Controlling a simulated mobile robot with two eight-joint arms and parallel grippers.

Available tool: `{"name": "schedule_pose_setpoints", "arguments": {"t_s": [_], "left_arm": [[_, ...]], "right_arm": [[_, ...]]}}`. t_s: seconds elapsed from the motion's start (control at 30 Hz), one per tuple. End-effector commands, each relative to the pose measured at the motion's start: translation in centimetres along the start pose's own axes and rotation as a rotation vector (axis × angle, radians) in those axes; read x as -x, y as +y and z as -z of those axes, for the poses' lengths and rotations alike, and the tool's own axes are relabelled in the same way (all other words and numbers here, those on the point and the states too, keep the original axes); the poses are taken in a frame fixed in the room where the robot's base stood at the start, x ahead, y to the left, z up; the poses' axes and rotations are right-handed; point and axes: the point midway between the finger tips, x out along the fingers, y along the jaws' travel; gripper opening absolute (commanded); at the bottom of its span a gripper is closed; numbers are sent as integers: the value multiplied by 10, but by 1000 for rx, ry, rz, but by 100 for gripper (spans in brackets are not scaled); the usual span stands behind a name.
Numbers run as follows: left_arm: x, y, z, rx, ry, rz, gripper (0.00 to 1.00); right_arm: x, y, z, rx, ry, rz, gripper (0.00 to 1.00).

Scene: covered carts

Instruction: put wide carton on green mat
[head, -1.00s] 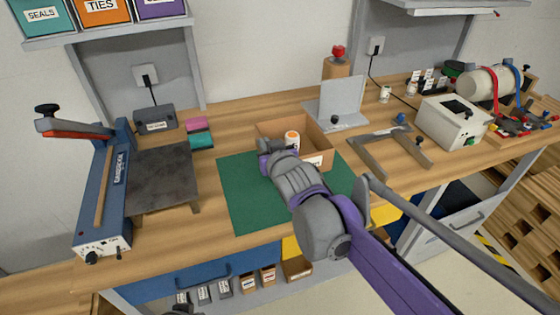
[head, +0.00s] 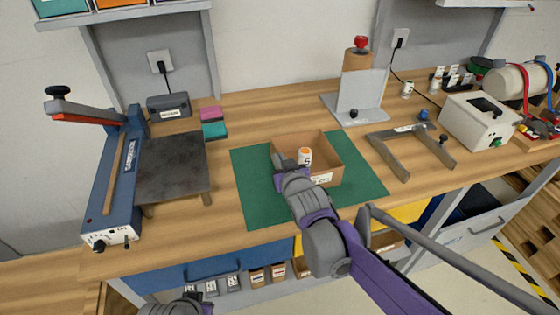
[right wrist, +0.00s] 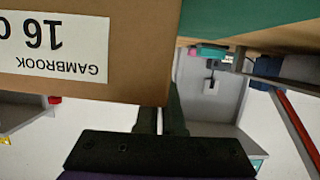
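The wide carton (head: 329,178) is an open brown box with a white label and an orange-and-white bottle (head: 305,156) inside. It appears upright, over the back-middle part of the green mat (head: 262,203); whether its base touches the mat is hard to tell. My right gripper (head: 288,162) is at the carton's left side wall, its fingers close together on that wall. In the right wrist view the carton (right wrist: 125,88) fills the upper left beside the fingers (right wrist: 160,118), and the mat (right wrist: 240,12) shows at the top. My left gripper (head: 178,304) barely shows at the bottom edge.
A blue sealer (head: 118,190) with a dark plate (head: 172,170) stands left of the mat. Pink and teal blocks (head: 213,122) lie behind. A grey upright plate (head: 360,95), a grey frame (head: 410,145) and a white machine (head: 478,120) stand to the right. The mat's front is clear.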

Motion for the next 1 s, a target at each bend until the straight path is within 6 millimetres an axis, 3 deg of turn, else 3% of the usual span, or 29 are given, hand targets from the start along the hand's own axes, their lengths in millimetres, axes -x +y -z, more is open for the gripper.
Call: {"name": "schedule_pose_setpoints", "arguments": {"t_s": [0.27, 0.47, 0.8, 1.0], "left_arm": [[0, 0, 0, 0, 0, 0, 0], [0, 0, 0, 0, 0, 0, 0], [1, 0, 0, 0, 0, 0, 0], [4, 0, 2, 0, 1, 0, 0]], "right_arm": [[0, 0, -1, 1, 1, 0, 0], [-1, 0, -2, 1, 0, 0, 35], [1, 0, 0, 1, 1, 0, 35], [27, 0, 1, 1, 1, 0, 35]]}}
